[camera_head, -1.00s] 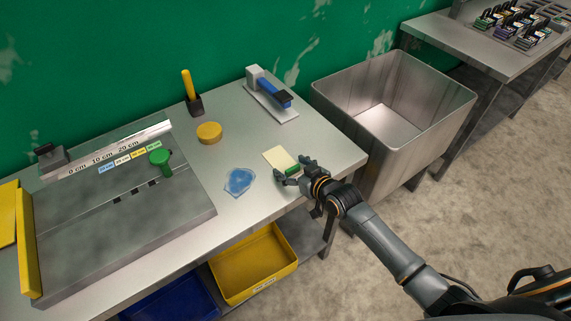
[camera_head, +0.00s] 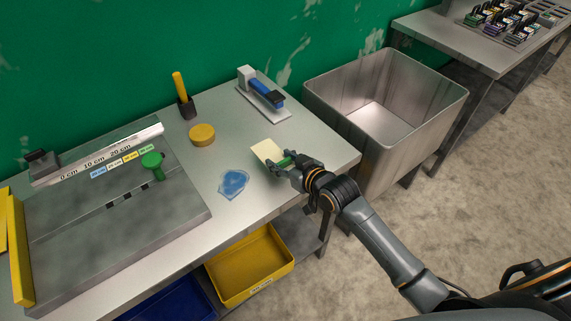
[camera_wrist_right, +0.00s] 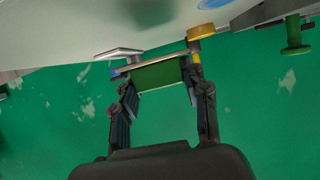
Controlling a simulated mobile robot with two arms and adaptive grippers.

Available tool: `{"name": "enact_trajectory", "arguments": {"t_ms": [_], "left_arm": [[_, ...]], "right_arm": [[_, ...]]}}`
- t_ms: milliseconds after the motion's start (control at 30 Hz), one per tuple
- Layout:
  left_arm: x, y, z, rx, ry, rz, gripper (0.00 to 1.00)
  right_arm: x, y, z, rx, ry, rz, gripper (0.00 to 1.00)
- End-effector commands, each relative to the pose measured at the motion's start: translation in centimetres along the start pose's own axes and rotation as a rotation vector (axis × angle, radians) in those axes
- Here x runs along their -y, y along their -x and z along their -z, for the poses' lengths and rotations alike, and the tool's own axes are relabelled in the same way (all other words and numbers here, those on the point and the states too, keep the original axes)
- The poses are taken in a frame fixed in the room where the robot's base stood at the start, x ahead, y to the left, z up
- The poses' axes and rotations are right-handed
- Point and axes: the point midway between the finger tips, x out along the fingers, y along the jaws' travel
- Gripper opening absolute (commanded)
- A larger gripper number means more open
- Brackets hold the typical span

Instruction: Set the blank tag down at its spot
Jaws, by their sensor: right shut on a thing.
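The blank tag is a cream card (camera_head: 266,151) with a green grip (camera_head: 286,160), over the right part of the steel table. My right gripper (camera_head: 289,167) is shut on its green grip. The card looks slightly tilted and raised off the tabletop, though the gap is hard to judge. In the right wrist view the green grip (camera_wrist_right: 160,75) sits between the two fingers, with the card edge-on beyond it. No marked spot for the tag can be made out. My left gripper is not in view.
A blue patch (camera_head: 233,183), a yellow disc (camera_head: 202,134), a blue-handled stapler-like tool (camera_head: 264,94) and a black holder with a yellow stick (camera_head: 185,105) are on the table. A measuring board (camera_head: 110,205) is left. A metal bin (camera_head: 420,127) stands right.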

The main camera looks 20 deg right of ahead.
Motion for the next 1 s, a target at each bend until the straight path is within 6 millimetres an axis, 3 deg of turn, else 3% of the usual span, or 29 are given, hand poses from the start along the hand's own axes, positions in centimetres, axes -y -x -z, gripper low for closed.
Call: {"name": "enact_trajectory", "arguments": {"t_ms": [133,400,567,667,900,1000], "left_arm": [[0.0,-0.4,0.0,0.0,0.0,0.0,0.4],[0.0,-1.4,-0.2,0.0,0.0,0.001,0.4],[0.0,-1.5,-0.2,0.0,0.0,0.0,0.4],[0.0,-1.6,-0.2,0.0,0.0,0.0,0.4],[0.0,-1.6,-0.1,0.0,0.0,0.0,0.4],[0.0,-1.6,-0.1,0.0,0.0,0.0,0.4]], "right_arm": [[2.7,2.9,3.0,-0.009,-0.003,0.0,0.29],[7.9,6.6,3.9,-0.004,-0.003,0.0,0.29],[9.3,8.0,4.4,-0.004,-0.004,-0.007,0.29],[8.4,9.5,5.2,-0.007,-0.023,-0.051,0.29],[2.8,15.1,6.6,-0.006,-0.105,-0.253,0.29],[1.4,16.6,6.7,-0.004,-0.129,-0.304,0.29]]}}
